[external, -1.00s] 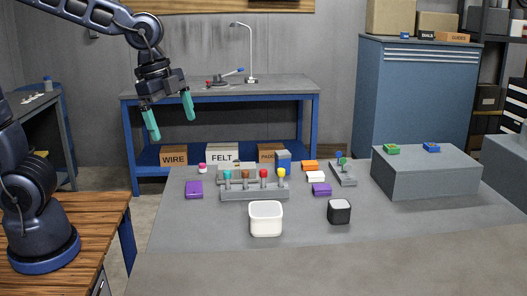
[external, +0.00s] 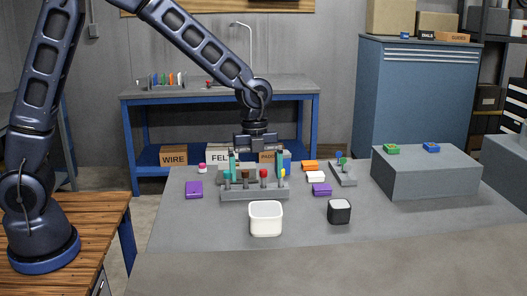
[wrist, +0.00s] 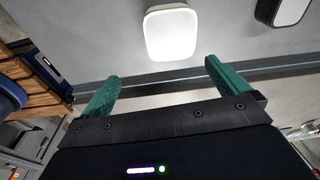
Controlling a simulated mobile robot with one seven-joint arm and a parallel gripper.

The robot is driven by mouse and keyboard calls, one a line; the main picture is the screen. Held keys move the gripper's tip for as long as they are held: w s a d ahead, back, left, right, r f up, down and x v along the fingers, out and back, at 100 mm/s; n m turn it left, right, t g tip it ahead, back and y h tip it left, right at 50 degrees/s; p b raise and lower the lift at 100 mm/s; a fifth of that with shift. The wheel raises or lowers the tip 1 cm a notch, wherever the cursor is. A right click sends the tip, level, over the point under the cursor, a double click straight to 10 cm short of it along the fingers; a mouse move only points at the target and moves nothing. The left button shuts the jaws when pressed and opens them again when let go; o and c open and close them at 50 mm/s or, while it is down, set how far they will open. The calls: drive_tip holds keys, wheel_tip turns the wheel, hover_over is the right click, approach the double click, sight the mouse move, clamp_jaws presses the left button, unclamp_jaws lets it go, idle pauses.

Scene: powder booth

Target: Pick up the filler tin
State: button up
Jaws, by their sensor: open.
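No object is clearly marked as the filler tin, and I cannot tell which one it is. A white rounded tub (external: 265,218) stands on the grey table in front of a grey rack (external: 238,195) of colored knobs; the tub also shows in the wrist view (wrist: 171,33). A dark rounded container with a pale top (external: 339,212) stands to its right. My gripper (external: 256,172) points down with its green fingers spread, at or just behind the rack. The lower fingertips are partly lost among the objects there. In the wrist view my gripper (wrist: 160,80) has no object held between its fingers.
A purple box (external: 194,190) lies left of the rack. A white block (external: 316,177), an orange block (external: 310,165) and another purple block (external: 321,190) lie to its right. A large grey block (external: 425,178) stands at the right. The table's front is clear.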

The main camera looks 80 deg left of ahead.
sight(265, 209)
drive_tip(key=shift+m, duration=0.7)
drive_tip(key=f, duration=0.1)
drive_tip(key=w+f, duration=0.1)
drive_tip(key=w+a+f, duration=0.1)
drive_tip(key=shift+f, duration=0.2)
drive_tip(key=shift+d+f, duration=0.25)
drive_tip(key=shift+f, duration=1.25)
drive_tip(key=shift+d+f, duration=0.2)
drive_tip(key=shift+f, duration=1.3)
drive_tip(key=f, duration=0.4)
drive_tip(key=shift+w+d+f, duration=0.2)
drive_tip(key=shift+d+f, duration=0.15)
drive_tip(key=shift+f, duration=0.05)
drive_tip(key=shift+c, duration=0.4)
drive_tip(key=c, duration=1.1)
